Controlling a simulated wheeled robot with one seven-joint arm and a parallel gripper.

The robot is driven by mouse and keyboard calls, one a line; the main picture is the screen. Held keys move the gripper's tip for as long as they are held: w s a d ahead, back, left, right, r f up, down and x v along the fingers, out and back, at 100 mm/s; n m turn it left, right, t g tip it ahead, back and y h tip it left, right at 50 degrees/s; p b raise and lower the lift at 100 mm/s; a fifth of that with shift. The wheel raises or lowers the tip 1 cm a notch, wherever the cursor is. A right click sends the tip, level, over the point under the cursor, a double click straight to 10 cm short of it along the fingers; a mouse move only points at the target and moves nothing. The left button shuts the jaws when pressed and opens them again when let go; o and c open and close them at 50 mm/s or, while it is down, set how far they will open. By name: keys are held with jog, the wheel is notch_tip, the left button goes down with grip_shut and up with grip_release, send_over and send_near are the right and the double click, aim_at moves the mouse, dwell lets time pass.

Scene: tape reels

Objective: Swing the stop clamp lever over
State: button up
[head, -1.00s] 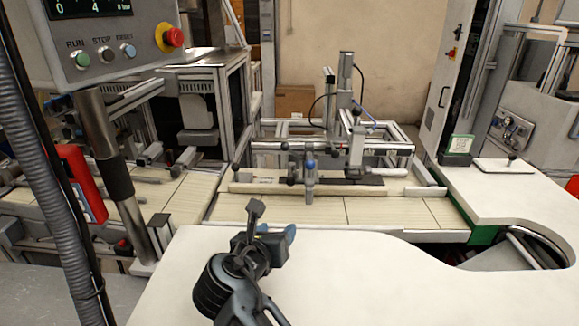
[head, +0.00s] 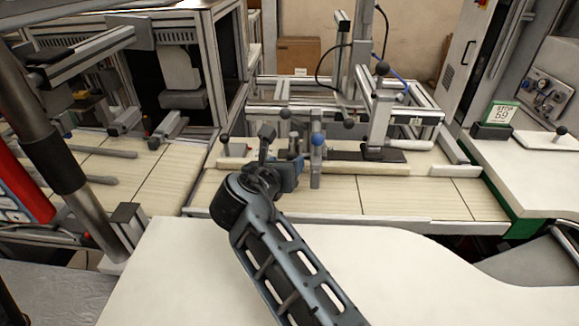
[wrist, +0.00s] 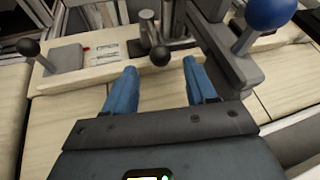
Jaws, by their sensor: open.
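My gripper (head: 291,170) is open, its blue fingers over the near edge of the pale fence bar. In the wrist view the fingers (wrist: 160,72) are apart, with a lever's black ball knob (wrist: 160,56) framed between and just beyond their tips. No contact shows. To the right stands a grey stop block (wrist: 222,60) with a blue ball-knob lever (wrist: 272,12); the blue knob also shows in the head view (head: 317,138). Which lever is the stop clamp lever, I cannot tell for sure. My wrist hides part of the clamp in the head view.
Another black-knobbed lever (wrist: 28,47) stands left on the pale fence bar (wrist: 75,75). Right of the stop, a post with a black knob (head: 382,68) rises over a dark plate (head: 350,156). A small sign (head: 503,117) sits on the right bench. The planked table (head: 420,197) is clear in front.

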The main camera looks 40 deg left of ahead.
aim_at(293, 149)
jog(key=b+x, duration=0.2)
jog(key=shift+w+f+b, duration=0.2)
jog(key=shift+f+b, duration=0.1)
jog(key=shift+w+a+b, duration=0.2)
jog(key=shift+w+b, duration=0.35)
jog(key=shift+b, duration=0.1)
jog(key=shift+c, duration=0.5)
grip_shut()
